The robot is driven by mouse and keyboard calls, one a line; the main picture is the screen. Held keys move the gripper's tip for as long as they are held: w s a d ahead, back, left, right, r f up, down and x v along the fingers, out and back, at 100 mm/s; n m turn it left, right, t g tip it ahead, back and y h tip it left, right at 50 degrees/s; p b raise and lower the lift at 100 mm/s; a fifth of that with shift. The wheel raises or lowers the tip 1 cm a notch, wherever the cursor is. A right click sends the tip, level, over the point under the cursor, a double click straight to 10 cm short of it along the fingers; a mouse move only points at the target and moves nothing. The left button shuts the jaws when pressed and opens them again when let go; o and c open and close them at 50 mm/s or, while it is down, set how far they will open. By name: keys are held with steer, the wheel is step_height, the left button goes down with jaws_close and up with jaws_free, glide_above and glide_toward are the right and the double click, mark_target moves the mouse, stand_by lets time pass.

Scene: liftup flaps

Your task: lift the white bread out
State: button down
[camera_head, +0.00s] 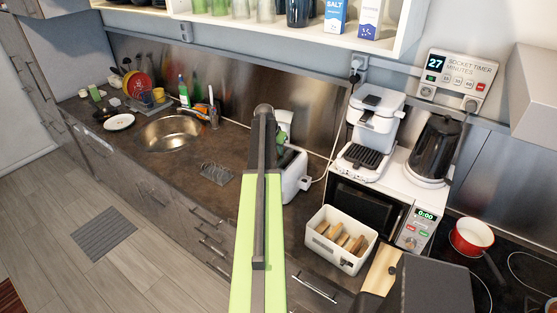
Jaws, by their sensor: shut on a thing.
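My green and dark arm (245,245) reaches up the middle of the view and covers part of the counter. Its far end bends down behind the upper link, over the white toaster (295,178). Only a small dark and green part of my gripper (287,154) shows, just above the toaster's top. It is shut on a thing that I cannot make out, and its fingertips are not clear. I cannot tell any white bread at the toaster. A white bin (323,256) on the counter holds several brown bread slices (346,239).
A wire rack (217,173) lies left of the toaster. A white microwave (396,195) with a coffee maker (373,135) and black kettle (434,148) stands to the right. A shelf (270,33) hangs above.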

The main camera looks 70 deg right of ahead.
step_height(320, 180, up, 8)
steer(key=p, duration=0.8)
steer(key=w+a+f+b, duration=0.1)
steer(key=w+a, duration=0.2)
steer(key=a, duration=1.4)
steer(key=shift+w+a, duration=0.2)
steer(key=shift+a, duration=0.15)
